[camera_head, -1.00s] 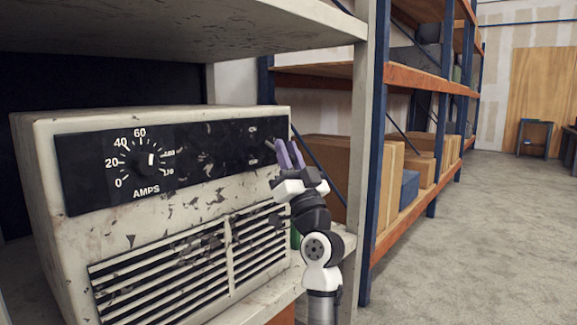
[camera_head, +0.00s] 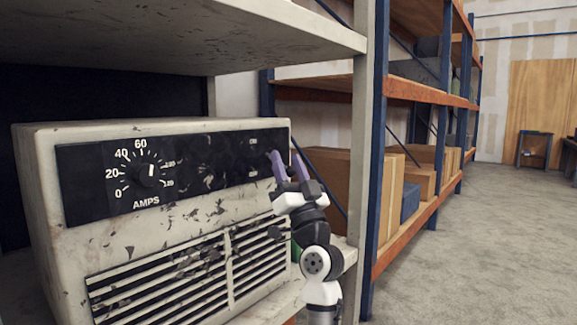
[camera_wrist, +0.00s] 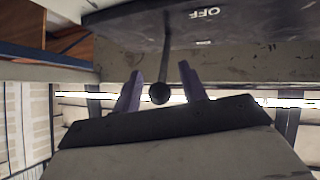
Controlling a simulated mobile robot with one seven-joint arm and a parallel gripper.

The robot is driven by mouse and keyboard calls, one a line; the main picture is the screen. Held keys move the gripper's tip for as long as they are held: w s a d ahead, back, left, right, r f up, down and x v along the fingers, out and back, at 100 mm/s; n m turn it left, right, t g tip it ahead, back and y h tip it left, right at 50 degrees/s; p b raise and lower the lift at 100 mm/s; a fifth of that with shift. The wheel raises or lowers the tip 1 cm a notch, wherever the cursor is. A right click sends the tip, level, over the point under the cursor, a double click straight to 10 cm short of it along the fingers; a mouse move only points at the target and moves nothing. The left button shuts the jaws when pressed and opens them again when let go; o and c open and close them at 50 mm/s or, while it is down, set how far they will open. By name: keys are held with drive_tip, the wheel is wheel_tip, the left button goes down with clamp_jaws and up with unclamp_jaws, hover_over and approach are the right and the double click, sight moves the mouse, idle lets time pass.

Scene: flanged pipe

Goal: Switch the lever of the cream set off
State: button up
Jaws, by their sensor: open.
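The cream set (camera_head: 120,240) stands on the shelf, with a black panel and an AMPS dial on its front. In the wrist view its dark lever (camera_wrist: 166,48) sticks out from the panel and ends in a round black knob (camera_wrist: 160,93). The word OFF shows upside down on the panel beside the lever's root. My gripper (camera_head: 287,166) is open at the right end of the panel. In the wrist view its two purple fingers (camera_wrist: 161,78) stand either side of the lever, with visible gaps. In the head view the fingers largely hide the lever.
The shelf board (camera_head: 180,30) runs above the set, and a grey upright (camera_head: 362,150) stands close right of my arm. Cardboard boxes (camera_head: 330,185) sit on the rack beyond. The floor at right (camera_head: 470,250) is clear.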

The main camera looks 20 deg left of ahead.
drive_tip(key=b+v, duration=0.3)
drive_tip(key=v, duration=1.1)
